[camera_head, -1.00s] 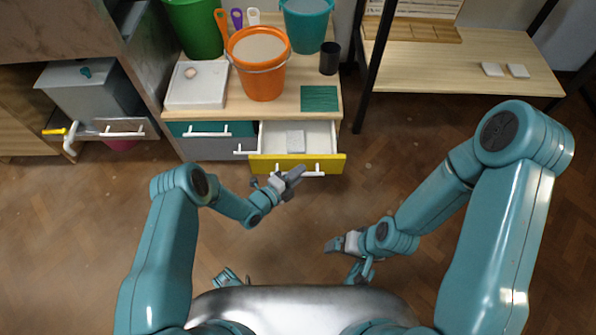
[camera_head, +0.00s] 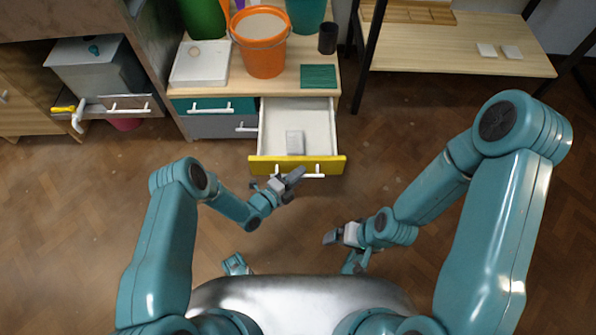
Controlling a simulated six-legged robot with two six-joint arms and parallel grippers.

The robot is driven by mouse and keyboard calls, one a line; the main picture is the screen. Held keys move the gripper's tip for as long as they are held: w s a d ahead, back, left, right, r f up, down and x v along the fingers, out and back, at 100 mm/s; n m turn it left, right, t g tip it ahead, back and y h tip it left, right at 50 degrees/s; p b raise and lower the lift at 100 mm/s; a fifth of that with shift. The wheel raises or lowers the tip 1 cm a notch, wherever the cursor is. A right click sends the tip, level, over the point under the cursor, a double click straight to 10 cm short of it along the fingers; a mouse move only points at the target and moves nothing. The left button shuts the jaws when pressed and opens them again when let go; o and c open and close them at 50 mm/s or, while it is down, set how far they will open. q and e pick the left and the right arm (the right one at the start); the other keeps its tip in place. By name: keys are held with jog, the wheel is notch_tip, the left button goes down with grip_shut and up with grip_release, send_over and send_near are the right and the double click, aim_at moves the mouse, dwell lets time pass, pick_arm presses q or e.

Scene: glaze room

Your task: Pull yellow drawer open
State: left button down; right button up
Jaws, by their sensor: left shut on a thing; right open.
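The yellow drawer (camera_head: 258,166) stands well out of the cabinet at its lower right. Its white inside shows, with a small pale block (camera_head: 294,143) lying in it. A white bar handle (camera_head: 313,175) runs along the yellow front. My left gripper (camera_head: 293,177) is at the left part of this handle and is shut on it; the fingers partly hide the bar. My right gripper (camera_head: 333,238) is open and empty, low over the floor, to the right of and nearer than the drawer.
A teal drawer (camera_head: 185,104) and a grey drawer (camera_head: 208,127) are shut at the left. The cabinet top holds an orange bucket (camera_head: 263,60), a white tray (camera_head: 184,77), a dark cup (camera_head: 327,38) and a green tile (camera_head: 318,71). Floor in front is clear.

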pick_arm(q)
jog(key=shift+s, duration=0.1)
dwell(0.4)
jog(key=c, duration=1.2)
grip_release()
jog(key=shift+p+v, duration=2.05)
jog(key=shift+v, duration=6.1)
